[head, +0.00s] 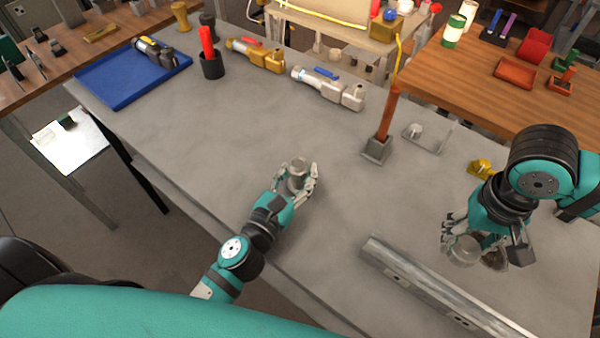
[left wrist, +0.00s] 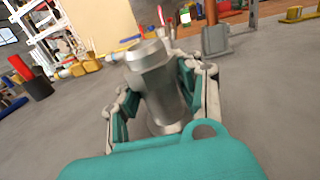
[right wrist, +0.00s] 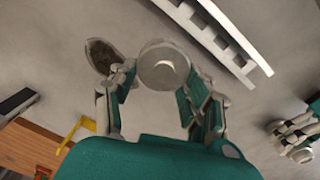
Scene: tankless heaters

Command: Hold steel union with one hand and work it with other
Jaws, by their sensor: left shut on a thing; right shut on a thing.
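A silver steel union (head: 297,167) stands upright in my left gripper (head: 296,180), above the grey bench near its front edge. In the left wrist view the steel union (left wrist: 152,75) is a thick cylinder with a wider collar at the top, between the closed fingers. My right gripper (head: 472,242) points down at the right of the bench, shut on a round silver steel piece (head: 464,250). The right wrist view shows this piece's flat round face (right wrist: 163,66) between the fingers. The two held pieces are well apart.
A metal rail (head: 440,285) lies between the hands along the front. A dark oval thing (right wrist: 104,56) lies beside the right gripper. A brown post on a grey base (head: 376,148), a yellow fitting (head: 481,167) and a blue tray (head: 107,90) stand farther back. The bench middle is clear.

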